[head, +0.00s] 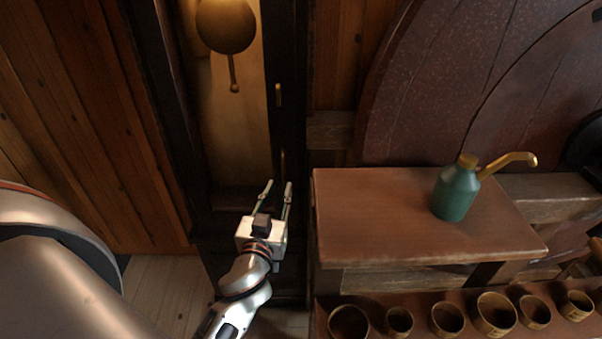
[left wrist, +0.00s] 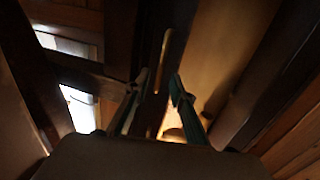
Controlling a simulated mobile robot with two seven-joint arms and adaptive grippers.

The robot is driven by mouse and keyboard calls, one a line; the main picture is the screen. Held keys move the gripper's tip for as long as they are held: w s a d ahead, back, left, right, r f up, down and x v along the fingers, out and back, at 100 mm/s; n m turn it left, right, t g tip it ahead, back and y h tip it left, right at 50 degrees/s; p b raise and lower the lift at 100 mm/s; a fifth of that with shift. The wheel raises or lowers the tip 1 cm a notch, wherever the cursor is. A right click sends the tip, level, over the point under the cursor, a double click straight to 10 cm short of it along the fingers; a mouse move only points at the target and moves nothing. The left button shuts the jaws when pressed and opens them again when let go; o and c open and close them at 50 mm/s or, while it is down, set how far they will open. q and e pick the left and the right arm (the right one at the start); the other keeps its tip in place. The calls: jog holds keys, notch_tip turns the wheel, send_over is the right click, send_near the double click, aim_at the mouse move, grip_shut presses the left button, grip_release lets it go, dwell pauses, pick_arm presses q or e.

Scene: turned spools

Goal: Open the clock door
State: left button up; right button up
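The clock is a tall dark case with a dark door frame (head: 289,130) around a yellowish panel; the door looks closed. A round brass pendulum (head: 226,26) hangs inside. A small upright brass piece (head: 278,95) sits on the right door stile, with a thinner brass piece (head: 283,160) lower down. My left gripper (head: 277,186) is open and empty, its fingers pointing at the lower door near the right stile. In the left wrist view, a brass bar (left wrist: 164,48) shows beyond the open fingertips (left wrist: 158,80), apparently not touched. My right gripper is out of view.
Right of the clock stands a wooden bench (head: 385,215) with a green oil can (head: 455,192) on it. Several wooden cups (head: 446,319) stand on a lower shelf. A large dark wheel (head: 450,80) rises behind. A plank wall (head: 80,110) is at left.

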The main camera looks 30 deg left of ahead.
aim_at(284, 175)
pick_arm(q)
jog(key=p+x, duration=0.1)
jog(key=x, duration=0.6)
jog(key=shift+a, duration=0.1)
grip_shut()
